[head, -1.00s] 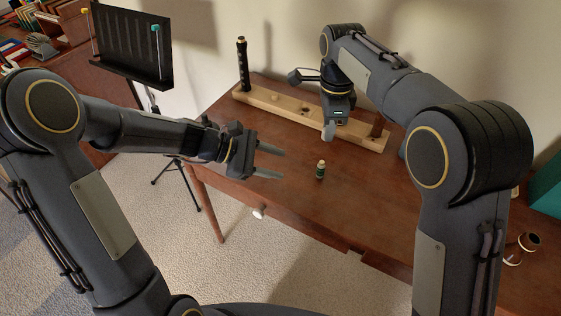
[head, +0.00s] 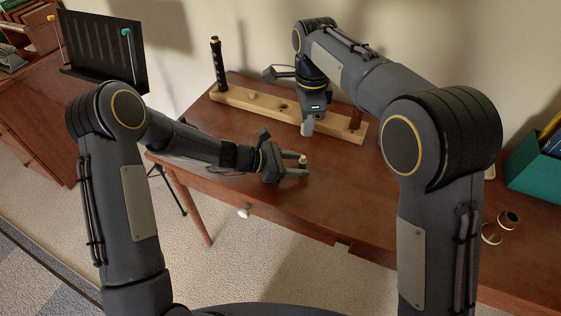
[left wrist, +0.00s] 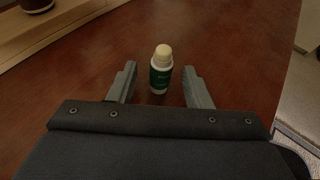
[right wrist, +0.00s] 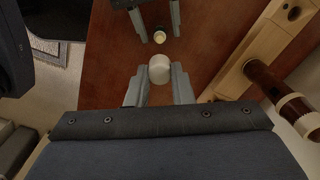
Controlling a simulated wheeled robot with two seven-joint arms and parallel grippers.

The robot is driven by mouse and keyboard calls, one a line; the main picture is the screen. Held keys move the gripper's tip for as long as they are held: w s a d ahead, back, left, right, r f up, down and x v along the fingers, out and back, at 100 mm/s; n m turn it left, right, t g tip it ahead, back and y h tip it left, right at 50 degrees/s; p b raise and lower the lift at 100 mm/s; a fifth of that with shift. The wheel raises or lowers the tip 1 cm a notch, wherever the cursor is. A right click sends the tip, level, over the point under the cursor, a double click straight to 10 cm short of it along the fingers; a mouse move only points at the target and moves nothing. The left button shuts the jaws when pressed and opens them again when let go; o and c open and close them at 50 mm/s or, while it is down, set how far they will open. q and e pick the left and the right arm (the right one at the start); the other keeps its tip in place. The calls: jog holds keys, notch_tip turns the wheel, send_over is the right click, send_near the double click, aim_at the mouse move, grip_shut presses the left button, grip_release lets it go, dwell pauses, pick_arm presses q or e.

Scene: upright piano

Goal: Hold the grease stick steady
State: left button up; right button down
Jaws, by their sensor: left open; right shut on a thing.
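The grease stick (head: 303,164) is a small upright tube on the table, with a dark green body and a cream top. In the left wrist view the grease stick (left wrist: 161,78) stands between the fingertips of my open left gripper (left wrist: 160,88), with a gap on both sides. My left gripper (head: 300,166) is low over the tabletop in the head view. My right gripper (right wrist: 159,85) is shut on a whitish round cap (right wrist: 159,69), raised above the table. The grease stick's cream top (right wrist: 159,37) shows beyond the cap in the right wrist view.
A wooden stand (head: 250,103) with holes and pegs lies along the back of the table (head: 262,195). A dark tube (head: 217,64) stands at its left end. The table's front is clear.

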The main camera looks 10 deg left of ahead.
pick_arm(q)
jog(key=shift+x, duration=0.95)
grip_shut()
pick_arm(e)
notch_tip(320, 180, down, 3)
jog(key=n, duration=0.4)
jog(key=shift+r+n, duration=0.15)
jog(key=shift+n, duration=0.25)
jog(key=f+n, duration=0.2)
jog(key=n, duration=0.1)
jog(key=shift+a+n, duration=0.1)
jog(key=shift+n, duration=0.2)
